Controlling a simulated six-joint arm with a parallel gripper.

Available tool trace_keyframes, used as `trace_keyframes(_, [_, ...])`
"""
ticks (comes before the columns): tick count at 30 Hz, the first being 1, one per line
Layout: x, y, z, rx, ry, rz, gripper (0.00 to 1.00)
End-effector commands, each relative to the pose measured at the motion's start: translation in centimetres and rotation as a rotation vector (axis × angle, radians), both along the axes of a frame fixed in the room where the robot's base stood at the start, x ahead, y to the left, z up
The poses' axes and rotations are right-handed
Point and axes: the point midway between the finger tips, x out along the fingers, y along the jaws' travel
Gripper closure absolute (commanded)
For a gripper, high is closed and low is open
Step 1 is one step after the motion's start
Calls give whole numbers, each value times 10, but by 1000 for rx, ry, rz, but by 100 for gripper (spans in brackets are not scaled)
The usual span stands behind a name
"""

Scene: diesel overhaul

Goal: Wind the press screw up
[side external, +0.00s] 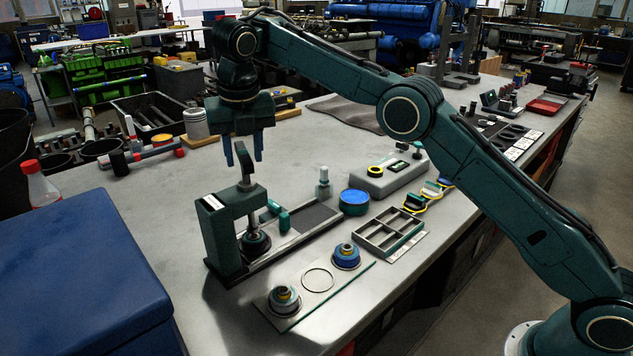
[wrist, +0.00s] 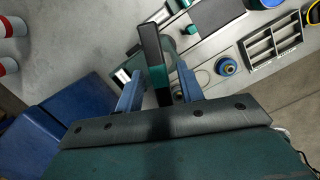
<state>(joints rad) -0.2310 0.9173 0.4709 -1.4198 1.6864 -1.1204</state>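The press (side external: 222,240) is a dark green frame near the bench's left front edge. Its upright screw carries a dark handle (side external: 244,168) at the top, and a round foot (side external: 256,242) at the lower end. My gripper (side external: 244,163) points down over the press, its two blue fingers apart with the handle's upper end between them. In the wrist view, the dark and green handle bar (wrist: 151,50) runs between the open fingers (wrist: 158,88), with a gap showing on both sides. Contact at the handle's near end is hard to tell.
A blue chest (side external: 85,270) stands at the left. Bare bench lies behind the press.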

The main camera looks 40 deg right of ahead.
Motion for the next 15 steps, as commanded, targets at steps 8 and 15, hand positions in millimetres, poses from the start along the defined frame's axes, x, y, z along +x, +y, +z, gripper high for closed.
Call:
trace_keyframes(8, [0,0,0,0,0,0,62])
trace_keyframes(15, [0,1,9,0,-1,-1,62])
